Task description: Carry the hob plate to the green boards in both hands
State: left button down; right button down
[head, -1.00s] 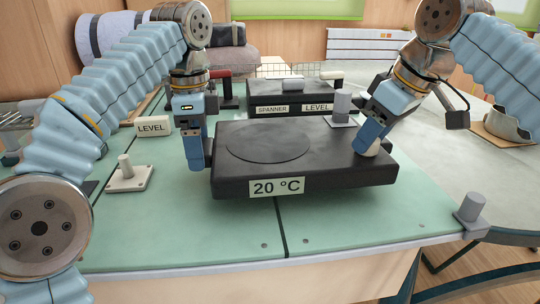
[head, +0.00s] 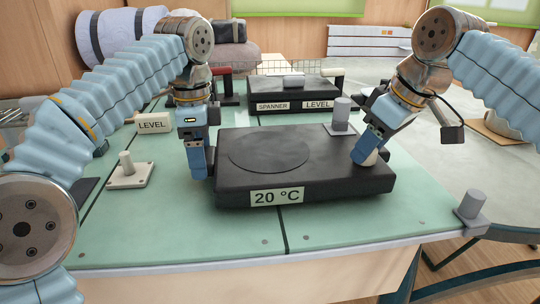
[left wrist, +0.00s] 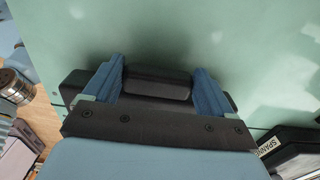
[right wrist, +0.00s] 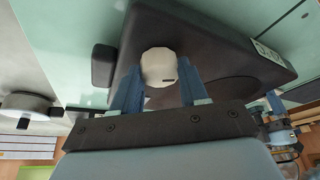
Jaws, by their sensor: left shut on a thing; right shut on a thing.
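The hob plate (head: 225,183) is a thick black slab with a round disc on top and a "20 °C" label on its front. It is level over the green boards (head: 160,220); I cannot tell whether it touches them. My left gripper (head: 199,174) is shut on the black handle at the plate's left end; the handle (left wrist: 157,84) shows between the fingers in the left wrist view. My right gripper (head: 366,160) is shut on a pale knob (right wrist: 159,67) at the plate's right side. The boards behind the plate are partly hidden.
A grey post (head: 341,118) stands just behind the plate, and another (head: 471,208) at the front right corner. A white-based post (head: 129,172) stands at left, near a "LEVEL" block (head: 153,124). A black case (head: 293,98) lies behind. The front boards are clear.

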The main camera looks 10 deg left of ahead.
pick_arm(q)
jog(key=shift+f, duration=0.65)
pick_arm(e)
jog(key=shift+f, duration=0.6)
pick_arm(q)
jog(key=shift+c, duration=0.3)
grip_release()
pick_arm(e)
jog(key=c, duration=0.8)
grip_release()
jog(key=shift+s, duration=0.1)
pick_arm(q)
jog(key=shift+o, duration=0.3)
pick_arm(e)
jog(key=shift+o, duration=1.1)
jog(key=shift+f, duration=0.1)
jog(key=v, duration=1.2)
jog(key=shift+d, duration=0.1)
